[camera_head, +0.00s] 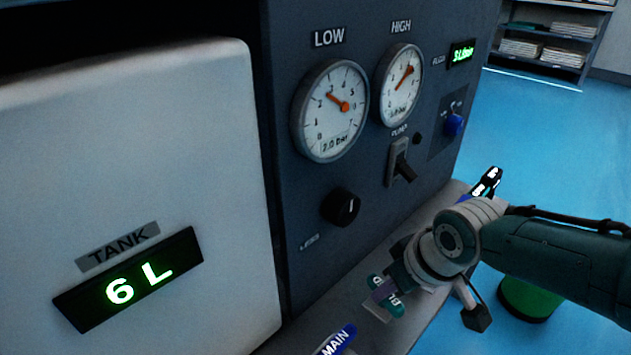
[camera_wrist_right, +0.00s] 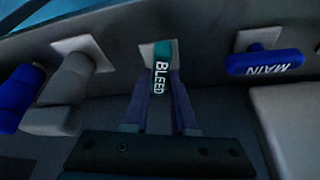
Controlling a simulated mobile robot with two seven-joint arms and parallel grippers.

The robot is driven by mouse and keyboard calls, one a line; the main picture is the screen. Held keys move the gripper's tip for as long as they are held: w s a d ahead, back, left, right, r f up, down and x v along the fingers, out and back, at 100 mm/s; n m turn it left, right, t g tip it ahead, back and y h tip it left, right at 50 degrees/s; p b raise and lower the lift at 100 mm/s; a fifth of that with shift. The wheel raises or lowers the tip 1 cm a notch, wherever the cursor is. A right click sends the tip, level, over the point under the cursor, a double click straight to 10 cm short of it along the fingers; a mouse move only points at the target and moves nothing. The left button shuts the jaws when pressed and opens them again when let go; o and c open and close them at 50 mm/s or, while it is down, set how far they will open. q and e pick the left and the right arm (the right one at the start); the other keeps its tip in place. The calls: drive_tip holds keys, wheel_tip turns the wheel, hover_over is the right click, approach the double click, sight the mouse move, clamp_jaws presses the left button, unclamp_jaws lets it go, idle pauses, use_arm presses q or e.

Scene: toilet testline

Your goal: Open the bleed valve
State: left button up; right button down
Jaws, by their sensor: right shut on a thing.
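The bleed valve is a teal lever (camera_wrist_right: 161,67) lettered BLEED, on a pale square plate. In the right wrist view it stands between the two fingers of my right gripper (camera_wrist_right: 160,105), which is shut on it. In the head view the teal lever (camera_head: 389,297) shows at the lower right, partly covered by my right gripper (camera_head: 384,290). My left gripper is not in either view.
A blue MAIN lever (camera_wrist_right: 265,63) sits on one side of the bleed valve. Grey (camera_wrist_right: 66,95) and blue (camera_wrist_right: 20,97) handles sit on the other. The panel carries LOW (camera_head: 331,110) and HIGH (camera_head: 399,84) gauges, a black knob (camera_head: 341,207) and a pump switch (camera_head: 401,166).

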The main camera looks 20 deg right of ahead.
drive_tip(key=shift+d+f+n+g+y+b, duration=0.15)
drive_tip(key=shift+n+y+b, duration=0.2)
drive_tip(key=shift+n, duration=0.45)
drive_tip(key=shift+r+n+g+y+b, duration=0.15)
drive_tip(key=shift+n+y+b, duration=0.15)
drive_tip(key=shift+n, duration=0.5)
drive_tip(key=shift+s, duration=0.1)
drive_tip(key=shift+f, duration=0.1)
drive_tip(key=c, duration=0.7)
unclamp_jaws()
drive_tip(key=p+v, duration=0.8)
drive_tip(key=v, duration=0.2)
